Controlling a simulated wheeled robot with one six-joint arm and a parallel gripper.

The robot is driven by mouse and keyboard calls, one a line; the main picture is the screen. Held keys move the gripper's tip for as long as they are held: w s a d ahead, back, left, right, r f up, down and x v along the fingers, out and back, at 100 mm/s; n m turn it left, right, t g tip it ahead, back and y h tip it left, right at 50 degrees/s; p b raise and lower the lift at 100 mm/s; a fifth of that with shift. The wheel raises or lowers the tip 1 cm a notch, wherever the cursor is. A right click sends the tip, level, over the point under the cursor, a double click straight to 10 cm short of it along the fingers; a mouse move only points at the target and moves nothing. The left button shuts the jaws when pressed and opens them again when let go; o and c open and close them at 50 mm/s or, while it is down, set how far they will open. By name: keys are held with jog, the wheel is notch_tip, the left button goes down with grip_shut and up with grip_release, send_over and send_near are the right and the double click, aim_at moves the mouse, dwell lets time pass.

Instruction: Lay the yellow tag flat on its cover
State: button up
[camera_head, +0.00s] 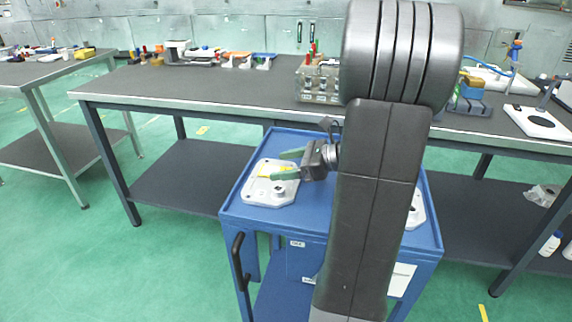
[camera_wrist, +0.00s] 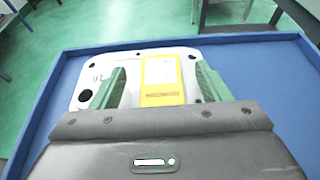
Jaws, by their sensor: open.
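The yellow tag (camera_wrist: 162,80) lies on the pale grey cast cover (camera_wrist: 90,65) in the wrist view, with a white printed panel in its middle. It looks flat, near the cover's right part. My gripper (camera_wrist: 155,85) is open, its two green fingers spread over the cover, with the tag between them and nearer the right finger. In the head view the cover (camera_head: 257,194) sits on the left part of the blue cart, and my gripper (camera_head: 284,164) reaches over it from the right.
The blue cart (camera_head: 238,208) has a raised rim. A second pale casting (camera_head: 416,212) is partly hidden behind my arm. A long grey workbench (camera_head: 200,88) behind carries tools, a clear bin (camera_head: 318,84) and fixtures. Green floor is free at the left.

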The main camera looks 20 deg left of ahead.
jog(key=p+v, duration=0.3)
jog(key=v, duration=1)
jog(key=shift+d+r, duration=0.15)
jog(key=shift+d, duration=0.25)
jog(key=b+x, duration=0.3)
jog(key=x, duration=1)
jog(key=shift+a+r, duration=0.2)
jog(key=shift+r, duration=0.35)
jog(key=shift+a+r, duration=0.2)
jog(key=shift+r, duration=0.65)
jog(key=shift+f, duration=0.15)
